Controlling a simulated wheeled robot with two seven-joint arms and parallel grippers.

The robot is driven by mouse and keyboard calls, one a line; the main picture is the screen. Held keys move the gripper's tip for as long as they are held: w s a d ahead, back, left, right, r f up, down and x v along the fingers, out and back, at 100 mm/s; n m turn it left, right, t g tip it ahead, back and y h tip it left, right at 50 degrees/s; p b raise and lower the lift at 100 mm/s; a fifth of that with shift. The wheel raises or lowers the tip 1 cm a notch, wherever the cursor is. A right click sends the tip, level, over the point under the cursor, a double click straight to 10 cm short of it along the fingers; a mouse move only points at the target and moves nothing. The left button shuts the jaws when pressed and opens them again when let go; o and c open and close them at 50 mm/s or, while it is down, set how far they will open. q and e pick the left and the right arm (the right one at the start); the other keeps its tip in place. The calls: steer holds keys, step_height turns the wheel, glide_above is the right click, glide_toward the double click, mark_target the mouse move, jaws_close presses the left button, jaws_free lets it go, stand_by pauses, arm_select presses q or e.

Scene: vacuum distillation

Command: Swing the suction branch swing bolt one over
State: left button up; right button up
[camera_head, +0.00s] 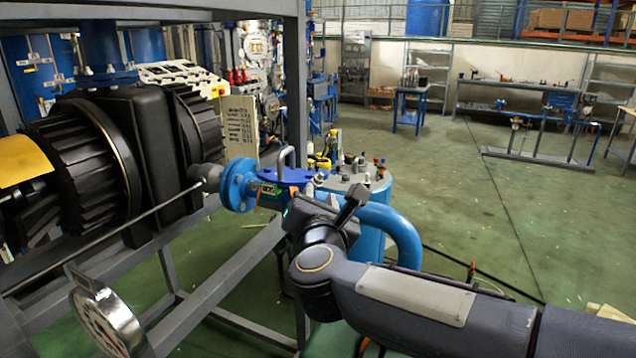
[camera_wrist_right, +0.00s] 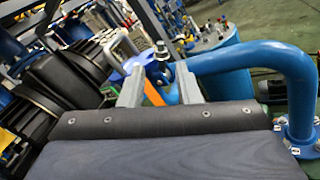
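My right gripper (camera_head: 299,193) reaches from the right to the blue flanged suction branch (camera_head: 296,175) beside the black machine. The right wrist view shows its two grey fingers (camera_wrist_right: 158,75) apart. A silvery bolt with a nut (camera_wrist_right: 162,52), apparently the swing bolt, stands at the gap between the fingertips. I cannot tell whether either finger touches it. An orange piece (camera_wrist_right: 153,92) shows between the fingers. In the head view, a silvery bolt top (camera_head: 319,179) shows just beyond the gripper, and its lower part is hidden. My left gripper is not in view.
A thick blue bent pipe (camera_head: 400,232) curves close beside my right gripper. A grey metal frame (camera_head: 295,80) and a pressure gauge (camera_head: 103,320) stand at the left. The green floor (camera_head: 470,200) to the right is mostly clear.

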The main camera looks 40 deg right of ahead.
mark_target(320, 178)
steer(key=p+x, duration=0.1)
steer(key=x, duration=0.6)
steer(key=shift+w+d+p, duration=0.2)
steer(key=shift+d+p, duration=0.15)
steer(key=shift+p, duration=0.05)
steer(key=shift+c, duration=0.2)
jaws_close()
steer(key=w+n+g+p, duration=0.1)
steer(key=n+p, duration=0.1)
steer(key=p, duration=0.1)
steer(key=w+a+r+n+g+p, duration=0.1)
steer(key=n+p, duration=0.1)
steer(key=p, duration=0.1)
steer(key=shift+w+a+r+y, duration=0.1)
steer(key=shift+a+r+y, duration=0.1)
steer(key=shift+y, duration=0.2)
steer(key=shift+w+f+n+g+p, duration=0.1)
steer(key=shift+w+n+g+p, duration=0.1)
steer(key=shift+n+g+p, duration=0.15)
